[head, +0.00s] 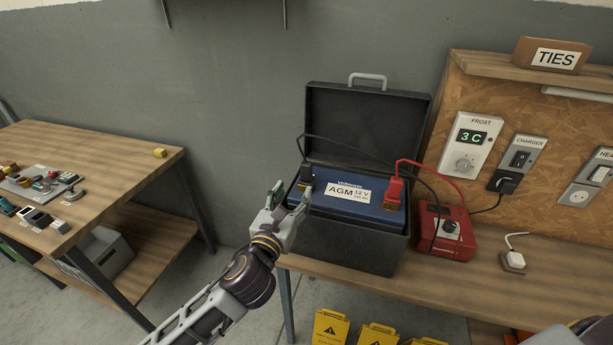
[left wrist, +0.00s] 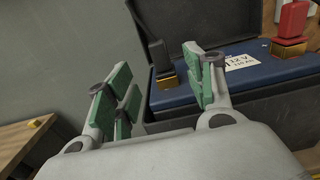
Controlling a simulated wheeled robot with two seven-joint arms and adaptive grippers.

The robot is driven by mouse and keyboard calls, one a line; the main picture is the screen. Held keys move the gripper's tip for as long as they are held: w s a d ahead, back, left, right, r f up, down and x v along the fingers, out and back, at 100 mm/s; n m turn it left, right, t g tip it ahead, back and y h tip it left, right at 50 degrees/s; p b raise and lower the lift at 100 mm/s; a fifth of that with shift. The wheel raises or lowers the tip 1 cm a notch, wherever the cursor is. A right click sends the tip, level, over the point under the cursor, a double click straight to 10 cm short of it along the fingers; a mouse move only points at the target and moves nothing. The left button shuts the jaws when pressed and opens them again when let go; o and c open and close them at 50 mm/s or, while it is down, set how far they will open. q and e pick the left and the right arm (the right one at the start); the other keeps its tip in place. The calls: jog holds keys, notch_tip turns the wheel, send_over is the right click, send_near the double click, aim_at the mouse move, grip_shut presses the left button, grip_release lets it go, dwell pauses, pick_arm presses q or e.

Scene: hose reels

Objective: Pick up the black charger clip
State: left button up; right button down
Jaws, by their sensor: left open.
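The black charger clip (head: 307,172) stands upright on the left end of the blue AGM battery (head: 335,205), with a black cable running from it. It also shows in the left wrist view (left wrist: 160,60), just beyond and between my left fingers. My left gripper (head: 288,197) is open and empty, at the front left corner of the battery box, close to the clip but not closed on it. In the left wrist view its green-padded fingers (left wrist: 160,95) are spread apart. A red clip (head: 394,190) sits on the battery's right end. My right gripper cannot be seen.
The black battery box (head: 352,246) has its lid raised behind the battery. A red charger (head: 446,232) stands right of it on the wooden bench (head: 430,285). A panel with outlets (head: 520,155) rises behind. Another table (head: 110,155) with small items stands at left.

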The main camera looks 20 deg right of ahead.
aim_at(305, 168)
pick_arm(q)
jog(key=shift+p+x, duration=0.35)
jog(key=shift+x, duration=3.5)
jog(key=shift+r+p+x, duration=0.1)
jog(key=shift+p+x, duration=0.1)
jog(key=shift+x, duration=0.55)
jog(key=shift+r+p+x, duration=0.15)
jog(key=shift+p+x, duration=0.05)
jog(key=shift+x, duration=1.65)
jog(key=shift+a+f, duration=0.1)
jog(key=shift+a, duration=0.05)
jog(key=c, duration=1.2)
